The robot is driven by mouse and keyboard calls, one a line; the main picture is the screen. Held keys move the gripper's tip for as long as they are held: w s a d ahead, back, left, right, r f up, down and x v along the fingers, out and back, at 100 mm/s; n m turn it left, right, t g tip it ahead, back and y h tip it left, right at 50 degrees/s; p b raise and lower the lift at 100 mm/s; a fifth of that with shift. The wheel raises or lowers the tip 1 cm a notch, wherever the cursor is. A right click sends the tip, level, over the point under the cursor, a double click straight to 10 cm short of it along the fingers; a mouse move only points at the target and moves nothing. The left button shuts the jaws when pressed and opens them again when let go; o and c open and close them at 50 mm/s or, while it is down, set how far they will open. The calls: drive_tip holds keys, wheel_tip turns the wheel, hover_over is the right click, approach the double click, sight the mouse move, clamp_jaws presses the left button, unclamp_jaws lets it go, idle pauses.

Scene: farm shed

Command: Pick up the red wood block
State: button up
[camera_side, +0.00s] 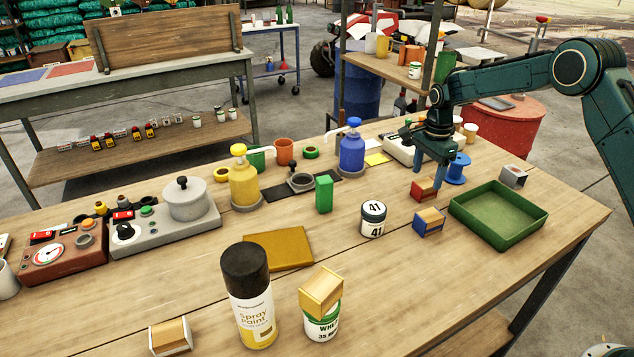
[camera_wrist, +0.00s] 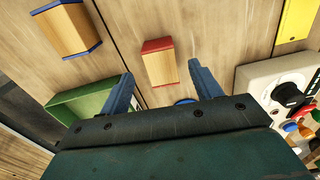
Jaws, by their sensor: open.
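The red wood block (camera_side: 424,190), with a bare wood top and red ends, lies on the workbench left of the green tray. In the wrist view the red wood block (camera_wrist: 158,62) appears ahead of the gap between my fingertips. My gripper (camera_side: 432,172) is open and empty, pointing down just above and close to the block. In the wrist view my gripper (camera_wrist: 164,76) shows its two blue fingers spread wide, one on each side of the block's line. In the side view the gripper partly hides the block.
A blue-ended wood block (camera_side: 429,221) and a green tray (camera_side: 498,240) stand close by. A blue spool (camera_side: 457,168) sits right beside the gripper. A white device with knobs (camera_wrist: 280,85) is on the wrist view's right.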

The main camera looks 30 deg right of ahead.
sight(425, 183)
drive_tip(key=shift+f, duration=2.2)
drive_tip(key=c, duration=1.1)
drive_tip(key=shift+r, duration=0.15)
wheel_tip(425, 183, up, 20)
drive_tip(key=shift+f, duration=0.1)
